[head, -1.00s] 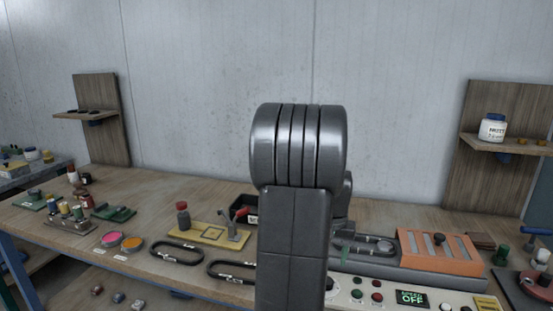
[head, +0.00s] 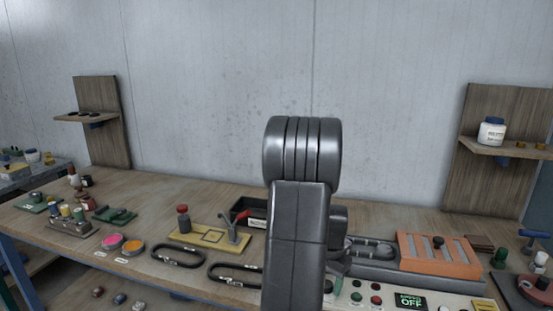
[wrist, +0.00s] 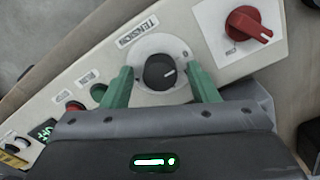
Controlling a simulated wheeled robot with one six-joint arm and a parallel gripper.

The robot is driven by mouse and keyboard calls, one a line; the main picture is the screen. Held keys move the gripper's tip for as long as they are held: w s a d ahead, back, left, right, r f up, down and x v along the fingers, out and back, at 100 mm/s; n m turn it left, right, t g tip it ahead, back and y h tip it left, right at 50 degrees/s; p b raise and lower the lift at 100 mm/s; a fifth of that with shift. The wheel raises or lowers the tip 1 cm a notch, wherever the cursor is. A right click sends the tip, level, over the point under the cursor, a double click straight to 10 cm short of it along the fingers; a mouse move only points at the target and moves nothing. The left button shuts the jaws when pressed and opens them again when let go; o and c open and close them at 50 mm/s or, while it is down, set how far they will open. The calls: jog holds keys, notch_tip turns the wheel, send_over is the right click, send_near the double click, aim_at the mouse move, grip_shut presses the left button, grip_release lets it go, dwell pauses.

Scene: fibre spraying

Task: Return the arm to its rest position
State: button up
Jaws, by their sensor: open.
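My gripper (wrist: 160,80) shows in the wrist view with its two green fingers apart and nothing held between them. The black TENSION knob (wrist: 160,72) on its white dial appears between the fingertips; I cannot tell how far the fingers are from it. In the head view my grey arm rises in the middle and hides most of the gripper and part of the bench behind it.
The control panel (head: 345,299) carries buttons and a display (head: 410,301) reading OFF. A red rotary switch (wrist: 249,26) sits right of the knob. An orange slotted block (head: 438,257), carabiners (head: 178,257) and a yellow plate (head: 185,237) lie on the bench. A wall shelf holds a white jar (head: 491,132).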

jog(key=m, duration=0.3)
jog(key=shift+p, duration=0.35)
jog(key=shift+r+m, duration=0.3)
jog(key=shift+r, duration=0.05)
notch_tip(320, 180, up, 13)
jog(key=shift+b, duration=0.4)
